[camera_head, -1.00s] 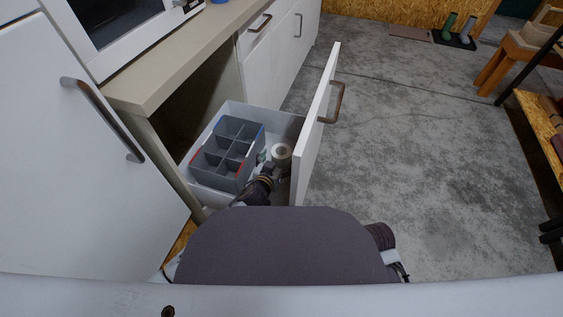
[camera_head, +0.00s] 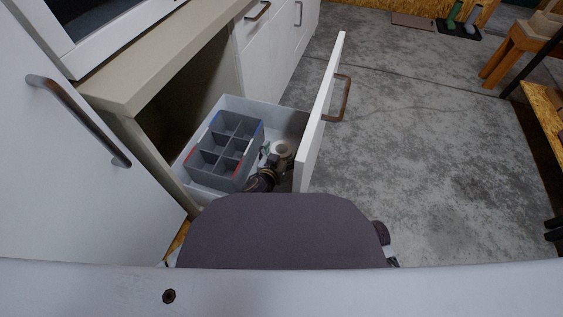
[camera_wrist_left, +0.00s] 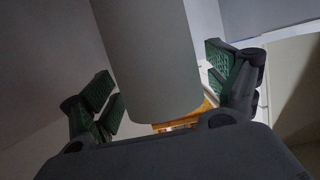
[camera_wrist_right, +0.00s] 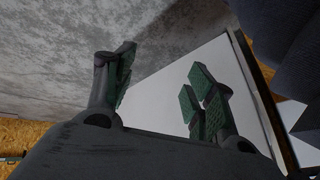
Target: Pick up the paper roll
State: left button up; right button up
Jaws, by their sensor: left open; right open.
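The paper roll (camera_head: 283,149) is white with a hollow core and stands in the open drawer, to the right of the grey divided bin. In the left wrist view it is a large pale cylinder (camera_wrist_left: 150,55) between the two fingers of my left gripper (camera_wrist_left: 165,95). Those fingers are open, with a gap visible on the left side. In the head view my left gripper (camera_head: 272,161) is down in the drawer at the roll, partly hidden by its own wrist. My right gripper (camera_wrist_right: 160,90) is open and empty in the right wrist view, outside the drawer.
The white drawer (camera_head: 288,119) has its tall front panel (camera_head: 320,115) close to the roll's right. The grey divided bin (camera_head: 222,178) fills its left part. A beige counter (camera_head: 150,75) overhangs on the left. Bare concrete floor (camera_head: 420,140) lies to the right.

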pick_arm(q)
jog(key=c, duration=1.5)
jog(key=shift+r, duration=0.1)
pick_arm(e)
jog(key=shift+r, duration=0.1)
